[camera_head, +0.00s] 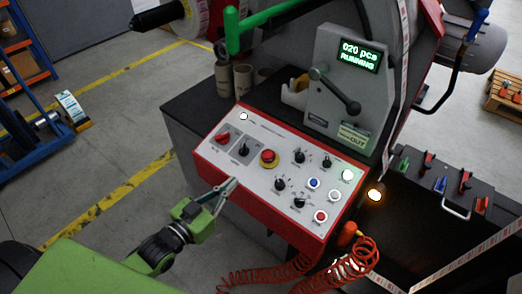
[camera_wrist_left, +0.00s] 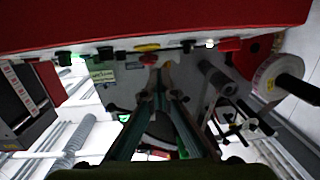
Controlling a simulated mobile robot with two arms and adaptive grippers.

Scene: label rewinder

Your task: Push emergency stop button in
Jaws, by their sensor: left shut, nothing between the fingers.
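The emergency stop button (camera_head: 268,156) is a red mushroom head on a yellow ring, in the middle of the white control panel (camera_head: 250,183). It also shows in the upside-down left wrist view (camera_wrist_left: 148,56), just past the fingertips. My left gripper (camera_head: 233,182) is shut and empty. Its tips are at the panel's front edge, lower left of the button in the head view and apart from it. In the wrist view the fingers (camera_wrist_left: 162,72) point toward the panel. Whether the button is pressed in cannot be told. My right gripper is not in view.
Black knobs (camera_head: 280,184) and lit buttons (camera_head: 313,183) sit right of the stop button; a red switch (camera_head: 223,136) sits left. A grey display box (camera_head: 347,88) reads "020 pcs RUNNING". A coiled red hose (camera_head: 362,262) hangs at the front right. The floor at left is mostly free.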

